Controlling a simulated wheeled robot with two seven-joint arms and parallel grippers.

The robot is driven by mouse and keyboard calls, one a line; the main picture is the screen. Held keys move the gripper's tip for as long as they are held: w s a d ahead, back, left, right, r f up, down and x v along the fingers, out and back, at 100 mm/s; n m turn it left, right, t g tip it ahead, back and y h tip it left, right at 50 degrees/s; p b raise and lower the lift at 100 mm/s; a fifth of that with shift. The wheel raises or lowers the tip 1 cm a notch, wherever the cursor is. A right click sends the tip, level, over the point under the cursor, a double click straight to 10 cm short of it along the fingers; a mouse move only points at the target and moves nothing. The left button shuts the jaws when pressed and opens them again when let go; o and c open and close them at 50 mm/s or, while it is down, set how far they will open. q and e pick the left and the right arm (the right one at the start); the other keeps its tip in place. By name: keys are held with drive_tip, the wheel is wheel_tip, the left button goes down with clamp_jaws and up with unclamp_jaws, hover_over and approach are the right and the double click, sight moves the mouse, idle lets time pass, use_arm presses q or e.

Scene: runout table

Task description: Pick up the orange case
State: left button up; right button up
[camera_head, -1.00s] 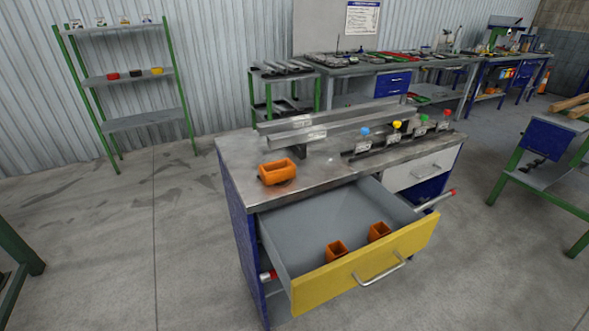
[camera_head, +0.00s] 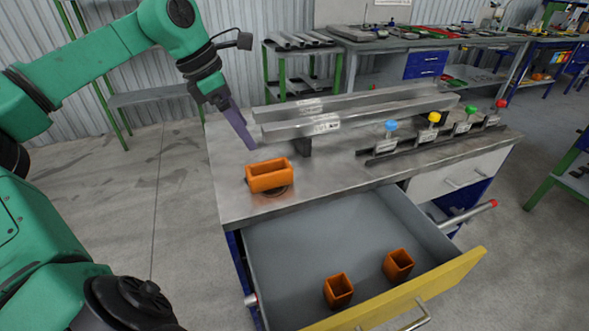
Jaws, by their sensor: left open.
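An orange case (camera_head: 269,178), an open-topped box, sits on the metal tabletop (camera_head: 225,205) near its left edge. Two smaller orange boxes stand in the open yellow-fronted drawer, one nearer the middle (camera_head: 338,291) and one to its right (camera_head: 398,265). My left gripper (camera_head: 250,143) hangs from the green arm, pointing down, just above and behind the orange case's left side, apart from it. It is open and empty; its fingers overlap in this view. My right gripper is not in view.
The open drawer (camera_head: 330,232) juts out in front of the table. Long metal rails (camera_head: 350,112) lie behind the case. A rack with blue (camera_head: 391,125), yellow, green and red knobs stands to the right. The tabletop's front left is clear.

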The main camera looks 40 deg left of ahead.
sight(269, 169)
use_arm(q)
drive_tip(key=p+x, duration=0.1)
drive_tip(key=x, duration=0.5)
drive_tip(key=p+x, duration=0.1)
drive_tip(key=x, duration=0.5)
drive_tip(key=shift+s+f, duration=0.15)
drive_tip(key=shift+f, duration=0.2)
drive_tip(key=shift+w+d+f, duration=0.1)
drive_tip(key=shift+w+f, duration=0.1)
drive_tip(key=shift+f, duration=0.05)
drive_tip(key=c, duration=1.4)
